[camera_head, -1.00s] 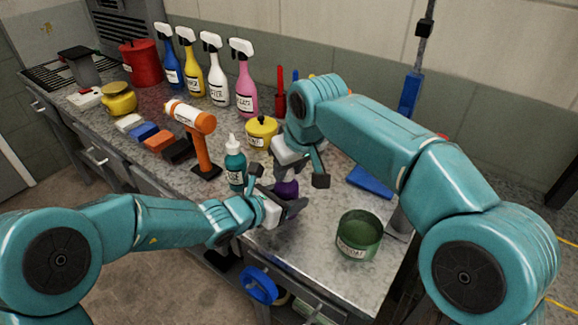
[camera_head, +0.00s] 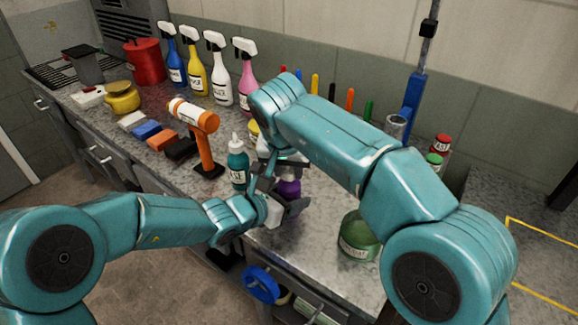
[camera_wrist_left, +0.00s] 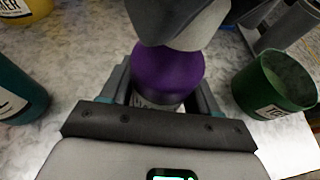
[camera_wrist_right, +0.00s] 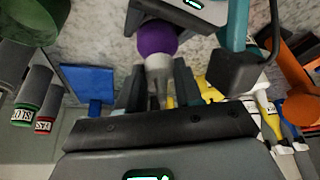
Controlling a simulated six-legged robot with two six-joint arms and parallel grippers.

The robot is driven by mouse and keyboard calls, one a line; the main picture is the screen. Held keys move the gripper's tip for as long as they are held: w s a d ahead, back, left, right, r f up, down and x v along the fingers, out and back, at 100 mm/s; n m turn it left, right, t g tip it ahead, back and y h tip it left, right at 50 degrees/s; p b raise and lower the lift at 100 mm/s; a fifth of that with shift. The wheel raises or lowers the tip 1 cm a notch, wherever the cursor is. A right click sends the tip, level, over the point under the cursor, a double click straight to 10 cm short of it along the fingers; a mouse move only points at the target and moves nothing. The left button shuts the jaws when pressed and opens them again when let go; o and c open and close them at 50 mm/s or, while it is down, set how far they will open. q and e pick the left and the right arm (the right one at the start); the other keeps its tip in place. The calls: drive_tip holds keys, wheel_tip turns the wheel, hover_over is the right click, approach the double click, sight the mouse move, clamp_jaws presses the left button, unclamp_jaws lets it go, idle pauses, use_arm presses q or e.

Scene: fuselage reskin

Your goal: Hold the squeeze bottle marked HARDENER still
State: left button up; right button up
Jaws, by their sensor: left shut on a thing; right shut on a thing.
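A purple squeeze bottle (camera_head: 288,188) stands at the front part of the bench; no HARDENER lettering is readable on it. My left gripper (camera_head: 286,206) is shut around its body from the left. In the left wrist view the purple bottle (camera_wrist_left: 168,78) sits between the fingers, with part of a white label low down. My right gripper (camera_wrist_right: 159,88) is shut on the bottle's pale nozzle (camera_wrist_right: 157,70) from the other side.
A teal bottle (camera_head: 237,167) stands close behind the left gripper. A green cup (camera_head: 358,240) stands to the right, partly behind my right arm. An orange and white tool on a stand (camera_head: 202,140) is further left. Several spray bottles line the wall.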

drive_tip(key=shift+m, duration=0.4)
drive_tip(key=o, duration=1.1)
drive_tip(key=shift+c, duration=0.2)
drive_tip(key=shift+r, duration=0.15)
drive_tip(key=v, duration=1.1)
drive_tip(key=shift+s+a+r, duration=0.2)
drive_tip(key=shift+r, duration=0.15)
drive_tip(key=shift+w, duration=0.1)
